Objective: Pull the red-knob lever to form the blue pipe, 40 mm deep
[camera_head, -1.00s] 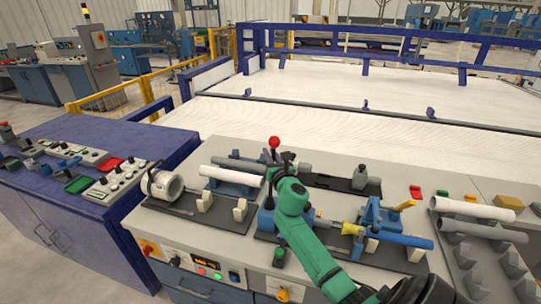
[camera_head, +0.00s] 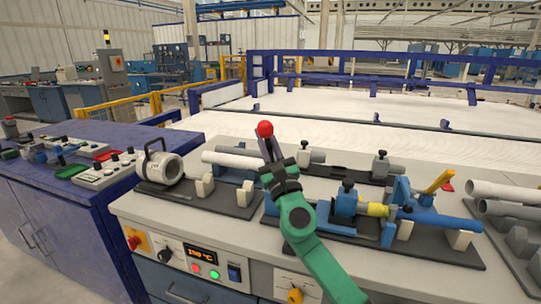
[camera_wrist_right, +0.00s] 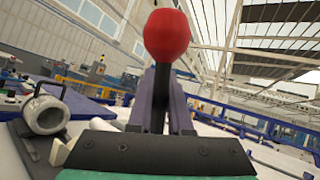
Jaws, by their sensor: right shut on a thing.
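The lever's round red knob (camera_head: 265,129) stands up at the middle of the bench in the head view. It looms large in the wrist view (camera_wrist_right: 167,36), on a dark stem. My right gripper (camera_head: 271,151) is shut on the lever just below the knob; its fingers (camera_wrist_right: 160,103) stand on both sides of the stem in the wrist view. The blue pipe (camera_head: 440,221) lies level in the fixture to the right, with a yellow cone-like part (camera_head: 377,209) at its left end. The lever's base is hidden behind my green arm. My left gripper is out of view.
A white pipe (camera_head: 240,159) lies on supports beside a ring-shaped heater (camera_head: 164,168) at the left. Grey pipes (camera_head: 500,193) rest in a rack at the right. The bench front carries a control panel (camera_head: 205,257).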

